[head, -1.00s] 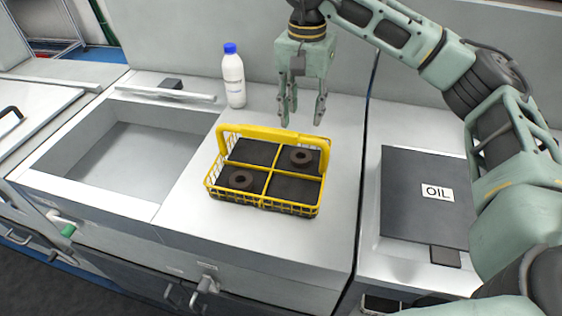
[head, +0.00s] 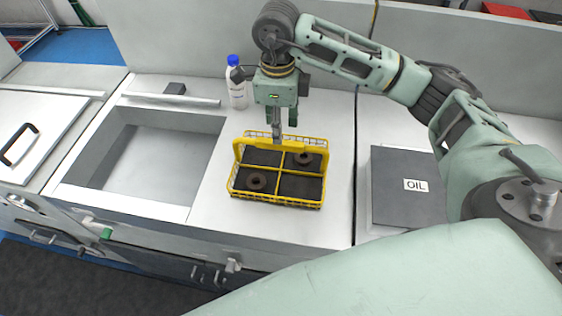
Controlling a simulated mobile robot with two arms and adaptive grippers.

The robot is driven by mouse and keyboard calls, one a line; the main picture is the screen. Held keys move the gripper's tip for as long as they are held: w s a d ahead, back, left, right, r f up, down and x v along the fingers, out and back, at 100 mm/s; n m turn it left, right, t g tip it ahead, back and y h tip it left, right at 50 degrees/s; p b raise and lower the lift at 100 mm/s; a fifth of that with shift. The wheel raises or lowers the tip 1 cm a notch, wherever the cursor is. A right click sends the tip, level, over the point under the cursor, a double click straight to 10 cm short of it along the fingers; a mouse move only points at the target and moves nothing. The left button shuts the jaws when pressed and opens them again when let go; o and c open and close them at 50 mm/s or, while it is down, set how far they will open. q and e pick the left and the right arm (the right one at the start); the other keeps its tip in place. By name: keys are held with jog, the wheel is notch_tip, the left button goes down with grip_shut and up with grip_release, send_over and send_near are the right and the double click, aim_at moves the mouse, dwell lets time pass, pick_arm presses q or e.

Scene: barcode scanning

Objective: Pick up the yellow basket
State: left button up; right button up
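The yellow basket (head: 233,181) stands upright on the white counter, with its handle raised across it. My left gripper is not in view.
A white bottle with a blue cap (head: 236,84) stands behind the basket, left of my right gripper. An open sink-like basin (head: 150,160) lies to the left. A dark box labelled OIL (head: 400,200) is on the right. The counter just left of the basket is clear.

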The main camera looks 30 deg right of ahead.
aim_at(281, 148)
jog(key=f+p, duration=0.1)
jog(key=f, duration=0.1)
jog(key=f+p, duration=0.1)
jog(key=f, duration=0.1)
jog(key=f+p, duration=0.1)
jog(key=f, duration=0.1)
jog(key=shift+s+a+f, duration=0.1)
jog(key=shift+s, duration=0.3)
jog(key=shift+f, duration=0.3)
jog(key=shift+w+f, duration=0.1)
jog(key=shift+f, duration=0.05)
jog(key=shift+f+b, duration=0.2)
jog(key=shift+b, duration=0.15)
grip_shut()
dwell(0.7)
